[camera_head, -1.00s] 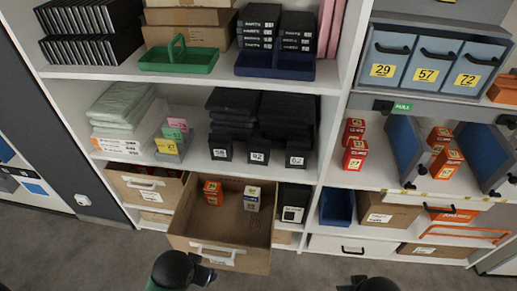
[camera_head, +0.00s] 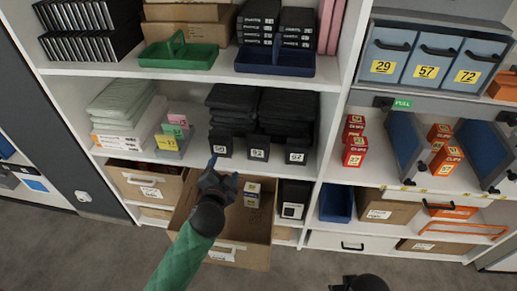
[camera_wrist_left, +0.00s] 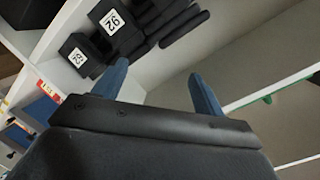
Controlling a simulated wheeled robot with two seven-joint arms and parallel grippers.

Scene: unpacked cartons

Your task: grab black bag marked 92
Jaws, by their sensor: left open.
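The black bag marked 92 (camera_head: 258,149) is at the front edge of the middle shelf, between two other black pieces with white number labels. It also shows in the wrist view (camera_wrist_left: 121,29), with its 92 label tilted. My left gripper (camera_head: 226,169) is open and empty, with blue fingertips, in front of and below the shelf edge, left of the bag. In the wrist view its two fingers (camera_wrist_left: 158,88) stand apart with nothing between them. Only a dark part of my right arm's end shows at the bottom edge of the head view; its jaws cannot be made out.
Stacks of black folded bags (camera_head: 288,108) lie behind the labels. A black piece marked 62 (camera_head: 295,152) is to the right. Small colored label cards (camera_head: 172,139) stand to the left. A white upright divides the shelves.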

